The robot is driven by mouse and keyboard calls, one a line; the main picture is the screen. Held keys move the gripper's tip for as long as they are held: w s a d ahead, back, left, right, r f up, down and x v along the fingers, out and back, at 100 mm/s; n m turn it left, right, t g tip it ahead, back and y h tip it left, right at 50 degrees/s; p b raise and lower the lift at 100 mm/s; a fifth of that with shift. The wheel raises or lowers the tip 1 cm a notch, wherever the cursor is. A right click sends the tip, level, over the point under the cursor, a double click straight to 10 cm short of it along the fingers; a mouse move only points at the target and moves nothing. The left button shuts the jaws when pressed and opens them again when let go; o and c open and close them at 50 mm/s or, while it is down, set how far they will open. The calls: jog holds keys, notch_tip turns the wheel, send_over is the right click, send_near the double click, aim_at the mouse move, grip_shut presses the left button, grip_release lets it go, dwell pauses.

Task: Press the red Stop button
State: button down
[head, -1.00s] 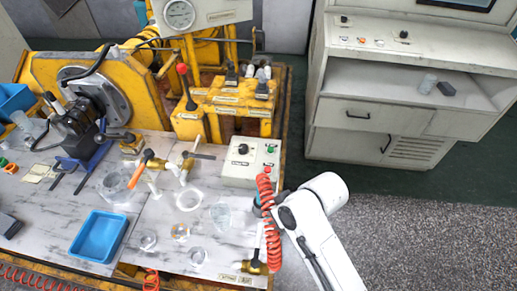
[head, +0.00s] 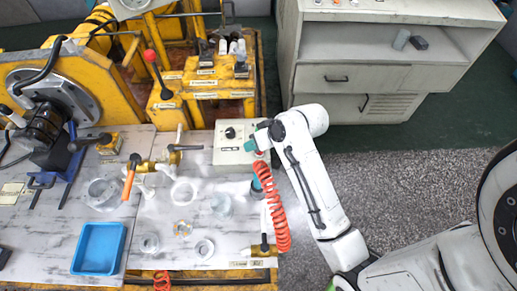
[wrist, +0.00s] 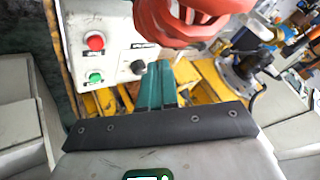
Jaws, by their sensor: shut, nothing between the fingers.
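The red Stop button (wrist: 95,42) is a round red cap on the face of the pale control box (wrist: 118,25), which also shows in the head view (head: 228,155). A green button (wrist: 95,77) and a black knob (wrist: 138,67) sit on the same face. My gripper (wrist: 159,68) is shut and empty, its teal fingers together. In the wrist view the fingertips appear just below the knob, to the right of the red button; I cannot tell whether they touch the box. In the head view my gripper (head: 250,145) is over the box's right side and hides the buttons there.
A red coiled hose (head: 270,205) hangs close beside my gripper and fills the top of the wrist view (wrist: 185,20). A yellow machine (head: 205,85) stands behind the box. A blue tray (head: 98,248) and clear containers lie on the worktop left of it. Open floor lies to the right.

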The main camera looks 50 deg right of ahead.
jog(key=w+d+m+t, duration=0.1)
jog(key=d, duration=0.5)
jog(key=shift+d+r+m+t, duration=0.25)
jog(key=shift+m+t, duration=0.05)
jog(key=shift+f, duration=0.1)
notch_tip(320, 180, down, 6)
jog(key=b, duration=0.7)
jog(key=shift+f, duration=0.25)
jog(key=shift+f+b, duration=0.5)
jog(key=shift+f, duration=0.6)
jog(key=shift+f, duration=0.15)
dwell(0.5)
jog(key=shift+f, duration=0.25)
